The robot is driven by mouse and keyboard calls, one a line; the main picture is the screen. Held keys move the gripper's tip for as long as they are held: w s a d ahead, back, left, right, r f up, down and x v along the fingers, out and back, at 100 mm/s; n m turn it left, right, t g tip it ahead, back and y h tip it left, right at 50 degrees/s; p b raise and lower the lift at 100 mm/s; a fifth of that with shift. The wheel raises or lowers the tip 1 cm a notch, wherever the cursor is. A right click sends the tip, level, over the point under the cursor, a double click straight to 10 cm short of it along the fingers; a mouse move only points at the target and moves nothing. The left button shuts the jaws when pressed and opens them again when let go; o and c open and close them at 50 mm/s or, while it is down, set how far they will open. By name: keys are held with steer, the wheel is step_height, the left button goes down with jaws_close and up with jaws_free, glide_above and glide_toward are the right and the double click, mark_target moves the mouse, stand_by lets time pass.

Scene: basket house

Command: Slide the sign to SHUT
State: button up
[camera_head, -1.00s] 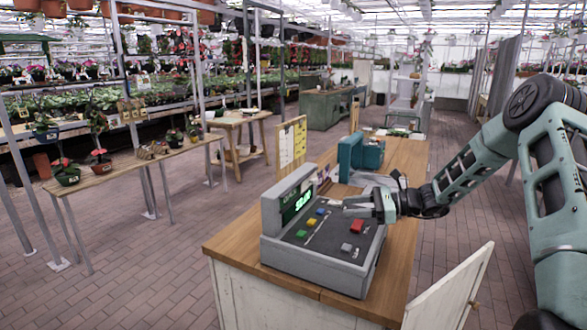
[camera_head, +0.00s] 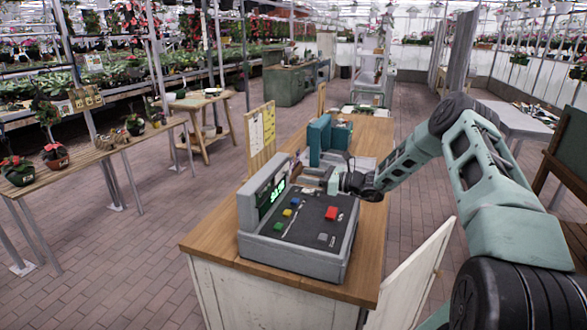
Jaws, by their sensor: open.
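I cannot make out a sign with the word SHUT in this view. A wooden board with yellow and white sheets (camera_head: 262,128) stands upright at the left edge of the counter, behind the register; its writing is too small to read. My gripper (camera_head: 322,180) is open, its fingers small and hard to separate. It is over the far side of the grey cash register (camera_head: 305,245), in front of the teal machine (camera_head: 322,137). I see nothing held in it.
The register has coloured keys and a lit green display (camera_head: 272,197). It stands on a wooden counter (camera_head: 367,230) with a white swing door (camera_head: 420,275) at its right. A plant bench (camera_head: 100,155) is at the left. Brick floor is open between bench and counter.

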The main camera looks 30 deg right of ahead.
mark_target(286, 173)
steer(key=shift+p+x, duration=0.75)
steer(key=shift+x, duration=1.9)
